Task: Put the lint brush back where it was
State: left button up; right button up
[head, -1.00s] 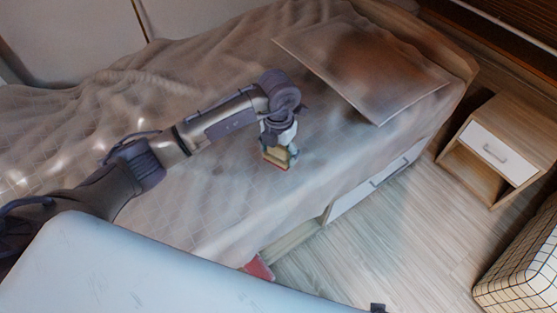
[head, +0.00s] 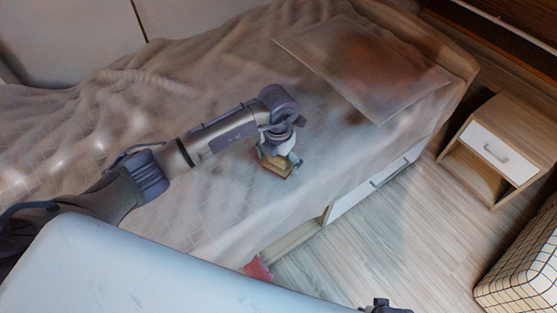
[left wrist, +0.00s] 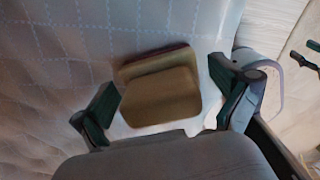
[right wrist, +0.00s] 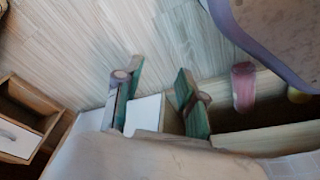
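A tan block with a dark red underside, which looks like the lint brush (head: 275,168), is on the bed near its front side. In the left wrist view the block (left wrist: 160,98) sits between the two fingers of my left gripper (left wrist: 168,103). The fingers are apart, with a visible gap on the right side; the left fingertip is close to the block. In the head view my left gripper (head: 280,157) is low over the bed. My right gripper (right wrist: 158,98) is open and empty near the bed's drawer side, and only a bit of it shows in the head view.
The bed (head: 215,200) has a pillow (head: 360,68) at the far right. A drawer front (head: 375,182) is in its side, beside an open compartment. A red thing (head: 258,268) shows there, also in the right wrist view (right wrist: 243,88). A nightstand (head: 500,150) stands right; floor between is clear.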

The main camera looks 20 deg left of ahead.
pick_arm(q)
notch_tip(320, 180, up, 12)
jog(key=shift+r+p, duration=0.1)
jog(key=shift+p, duration=0.7)
pick_arm(e)
jog(key=s+f, duration=0.2)
jog(key=f, duration=0.1)
jog(key=s+f, duration=0.1)
jog(key=shift+d+f, duration=0.25)
jog(key=shift+f, duration=0.1)
